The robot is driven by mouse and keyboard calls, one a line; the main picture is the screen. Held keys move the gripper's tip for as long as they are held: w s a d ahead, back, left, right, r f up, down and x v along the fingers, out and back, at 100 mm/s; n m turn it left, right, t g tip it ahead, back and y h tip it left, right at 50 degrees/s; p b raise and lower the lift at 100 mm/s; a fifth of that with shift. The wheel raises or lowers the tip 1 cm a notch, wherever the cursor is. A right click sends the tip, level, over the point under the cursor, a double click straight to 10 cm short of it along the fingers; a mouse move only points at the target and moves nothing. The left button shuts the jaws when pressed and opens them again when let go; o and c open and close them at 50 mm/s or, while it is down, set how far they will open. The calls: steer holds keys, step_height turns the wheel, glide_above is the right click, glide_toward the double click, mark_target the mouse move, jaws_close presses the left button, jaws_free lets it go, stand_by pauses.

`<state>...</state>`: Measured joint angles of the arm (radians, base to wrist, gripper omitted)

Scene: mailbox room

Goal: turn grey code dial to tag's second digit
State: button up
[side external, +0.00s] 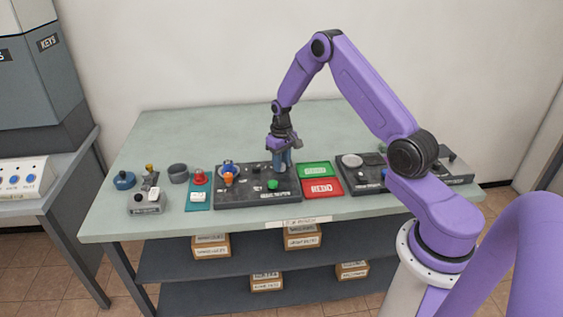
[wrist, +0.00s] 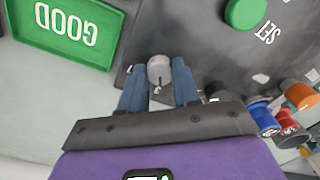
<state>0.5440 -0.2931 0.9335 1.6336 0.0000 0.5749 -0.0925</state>
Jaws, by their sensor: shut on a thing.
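The grey code dial (wrist: 159,74) is a small round knob on a dark panel (wrist: 208,42), with a small mark near its lower edge. My gripper (wrist: 158,66) is shut on it, one blue finger on each side. In the side view my gripper (side external: 283,168) points down at the right part of the panel (side external: 243,199) and hides the dial. A green knob (wrist: 245,12) is on the same panel beside white "SET" lettering. I cannot make out a tag with digits in either view.
A green "GOOD" tray (side external: 316,170) and a red "REDO" tray (side external: 323,187) lie right of the panel. An orange knob (wrist: 300,95) and blue and red parts sit at the wrist view's right. Another dark panel (side external: 368,178) stands further right. The table's back (side external: 190,125) is clear.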

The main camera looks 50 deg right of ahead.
steer(key=shift+m, duration=0.7)
steer(key=o, duration=1.1)
steer(key=shift+c, duration=0.2)
steer(key=shift+r, duration=0.1)
step_height(320, 180, up, 17)
steer(key=shift+r, duration=0.15)
